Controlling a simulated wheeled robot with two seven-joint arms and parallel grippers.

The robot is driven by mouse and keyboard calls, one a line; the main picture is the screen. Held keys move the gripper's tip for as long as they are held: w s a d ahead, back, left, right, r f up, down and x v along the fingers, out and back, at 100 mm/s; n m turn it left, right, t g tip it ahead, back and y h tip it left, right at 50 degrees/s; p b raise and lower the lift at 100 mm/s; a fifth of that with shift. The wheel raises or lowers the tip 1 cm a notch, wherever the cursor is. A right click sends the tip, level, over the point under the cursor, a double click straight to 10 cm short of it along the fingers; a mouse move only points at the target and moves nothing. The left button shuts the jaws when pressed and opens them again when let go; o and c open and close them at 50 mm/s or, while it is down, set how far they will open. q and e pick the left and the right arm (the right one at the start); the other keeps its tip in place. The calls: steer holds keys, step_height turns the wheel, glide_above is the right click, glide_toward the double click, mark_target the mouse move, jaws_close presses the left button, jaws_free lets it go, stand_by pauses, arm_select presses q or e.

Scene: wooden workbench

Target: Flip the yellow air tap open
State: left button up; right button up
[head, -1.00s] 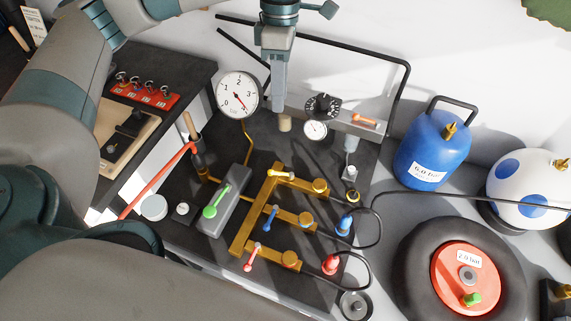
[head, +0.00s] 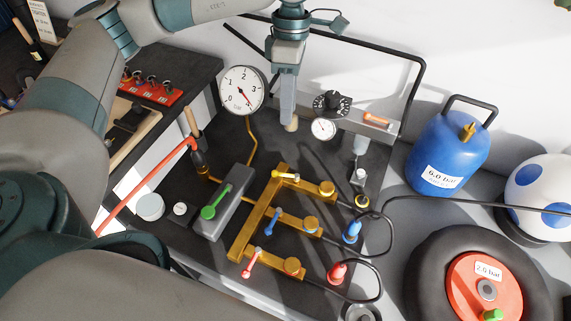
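The yellow tap handle (head: 286,175) lies along the top branch of the brass manifold (head: 240,240), on the dark bench panel. A blue tap handle (head: 271,222) and a red tap handle (head: 251,262) sit on the lower branches. My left gripper (head: 288,118) points down from the top of the head view, above and behind the yellow tap and apart from it. Its fingers appear edge-on, so their opening cannot be judged. No object shows in it. My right gripper is not in view.
A pressure gauge (head: 242,90) stands behind left of the manifold. A green-handled valve (head: 215,203) on a grey block is to its left. A black-knobbed regulator (head: 331,103) is behind right. A blue tank (head: 447,150) and a tyre (head: 430,270) are at right.

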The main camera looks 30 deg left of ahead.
mark_target(285, 175)
arm_select(q)
steer(key=s+f+p, duration=0.1)
steer(key=f+p, duration=0.1)
steer(key=f, duration=0.3)
steer(key=s+f+p, duration=0.1)
steer(key=f+p, duration=0.1)
steer(key=f, duration=0.4)
steer(key=s+d+f+p, duration=0.1)
steer(key=f+p, duration=0.1)
steer(key=f, duration=0.3)
steer(key=shift+s+f, duration=0.1)
steer(key=shift+f, duration=0.4)
jaws_close()
